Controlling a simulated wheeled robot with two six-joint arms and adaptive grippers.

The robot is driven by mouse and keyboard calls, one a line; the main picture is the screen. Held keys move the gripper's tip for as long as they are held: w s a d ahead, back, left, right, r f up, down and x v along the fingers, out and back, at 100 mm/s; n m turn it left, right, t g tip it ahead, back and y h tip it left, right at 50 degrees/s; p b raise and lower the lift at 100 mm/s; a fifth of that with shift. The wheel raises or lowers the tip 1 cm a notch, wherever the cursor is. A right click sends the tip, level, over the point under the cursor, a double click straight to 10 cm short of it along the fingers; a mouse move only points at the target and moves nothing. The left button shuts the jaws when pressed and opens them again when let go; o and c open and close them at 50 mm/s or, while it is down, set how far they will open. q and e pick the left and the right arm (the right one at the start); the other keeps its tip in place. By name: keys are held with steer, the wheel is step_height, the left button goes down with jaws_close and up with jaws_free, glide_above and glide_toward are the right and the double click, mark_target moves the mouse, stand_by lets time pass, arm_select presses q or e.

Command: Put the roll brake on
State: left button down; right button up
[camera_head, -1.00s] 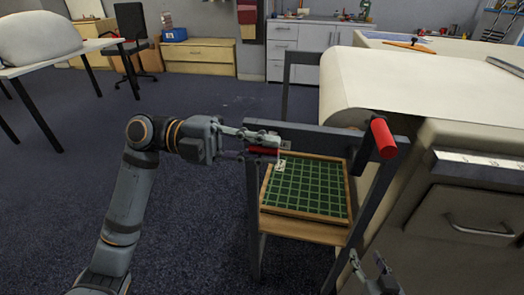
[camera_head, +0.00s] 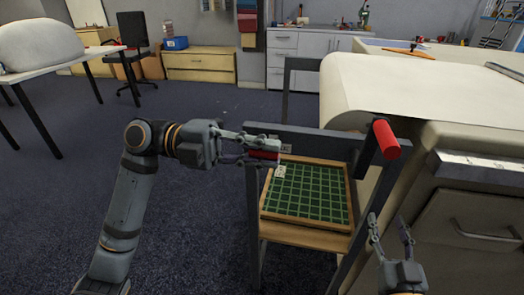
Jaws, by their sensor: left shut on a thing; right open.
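A dark frame (camera_head: 325,143) stands at the table's end, beneath the hanging pale cloth (camera_head: 372,85). At its upper left is a red handle (camera_head: 264,155), with a small pale tag (camera_head: 280,172) hanging close by. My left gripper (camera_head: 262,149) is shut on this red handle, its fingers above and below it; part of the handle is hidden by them. A thicker red grip (camera_head: 386,139) sticks out at the frame's upper right, with no gripper on it. My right gripper (camera_head: 391,226) is open and empty, below that grip and right of the frame. I cannot tell the handle's exact setting.
A green gridded board (camera_head: 310,192) with a wooden rim lies on the frame's lower shelf. A cabinet with a drawer handle (camera_head: 480,234) stands close to the right of my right gripper. The carpet to the left is open, with a white table (camera_head: 65,68) further back.

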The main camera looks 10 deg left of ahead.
arm_select(q)
steer(key=shift+f, duration=0.1)
steer(key=c, duration=1.3)
jaws_free()
steer(key=a, duration=1.2)
steer(key=shift+w, duration=0.2)
